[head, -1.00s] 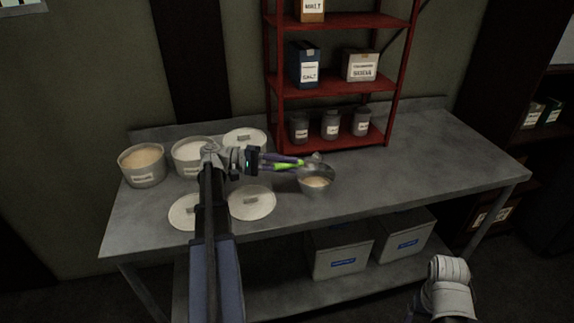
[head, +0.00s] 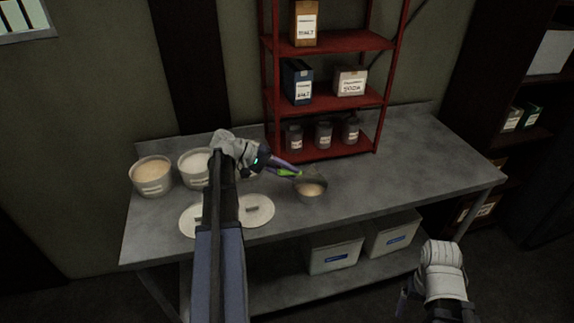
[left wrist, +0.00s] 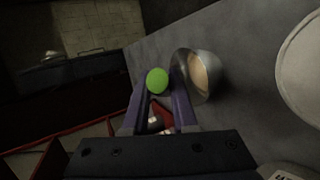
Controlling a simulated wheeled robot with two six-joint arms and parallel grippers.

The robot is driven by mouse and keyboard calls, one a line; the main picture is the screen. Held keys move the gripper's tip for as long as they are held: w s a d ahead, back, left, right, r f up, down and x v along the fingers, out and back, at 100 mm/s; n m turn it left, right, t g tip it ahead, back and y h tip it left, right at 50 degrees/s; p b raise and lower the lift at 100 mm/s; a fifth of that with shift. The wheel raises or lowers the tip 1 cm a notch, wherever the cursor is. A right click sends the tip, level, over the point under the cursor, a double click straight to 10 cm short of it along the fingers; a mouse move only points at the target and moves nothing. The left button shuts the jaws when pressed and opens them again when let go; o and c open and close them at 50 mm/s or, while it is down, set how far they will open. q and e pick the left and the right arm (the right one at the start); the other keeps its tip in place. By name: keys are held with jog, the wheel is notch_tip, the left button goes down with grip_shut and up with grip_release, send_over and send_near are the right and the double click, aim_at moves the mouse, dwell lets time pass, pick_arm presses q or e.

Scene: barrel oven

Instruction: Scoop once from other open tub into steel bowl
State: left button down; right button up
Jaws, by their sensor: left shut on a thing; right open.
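The steel bowl (head: 311,194) stands on the bench with tan contents; it also shows in the left wrist view (left wrist: 207,72). My left gripper (head: 283,169) is shut on the green-handled scoop (head: 289,173), just behind and left of the bowl. In the left wrist view, the scoop's round green handle end (left wrist: 157,81) sits between the fingertips (left wrist: 160,97); its head is not clear. One open tub (head: 152,179) holds tan contents. The other open tub (head: 190,167) holds pale contents and is partly covered by my arm. My right gripper (head: 404,299) is open and empty, low in front of the bench.
Two round lids (head: 257,211) lie on the bench in front of the tubs, one partly behind my arm. A red shelf rack (head: 325,153) with jars and boxes stands behind the bowl. The bench's right side (head: 420,160) is clear. Bins (head: 333,252) sit below.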

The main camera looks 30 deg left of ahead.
pick_arm(q)
jog(key=shift+r, duration=0.1)
jog(key=shift+d+r+p, duration=0.1)
jog(key=shift+r+p, duration=0.05)
jog(key=shift+p, duration=0.4)
jog(key=w+d+r+m+g+y+p, duration=0.1)
jog(key=d+r+g+y+p, duration=0.2)
jog(key=p, duration=1.3)
jog(key=shift+w+d+r+m+y, duration=0.25)
jog(key=shift+d+r+y, duration=0.7)
jog(key=shift+r+y, duration=1.7)
jog(key=shift+f+y, duration=0.55)
jog(key=shift+f, duration=0.1)
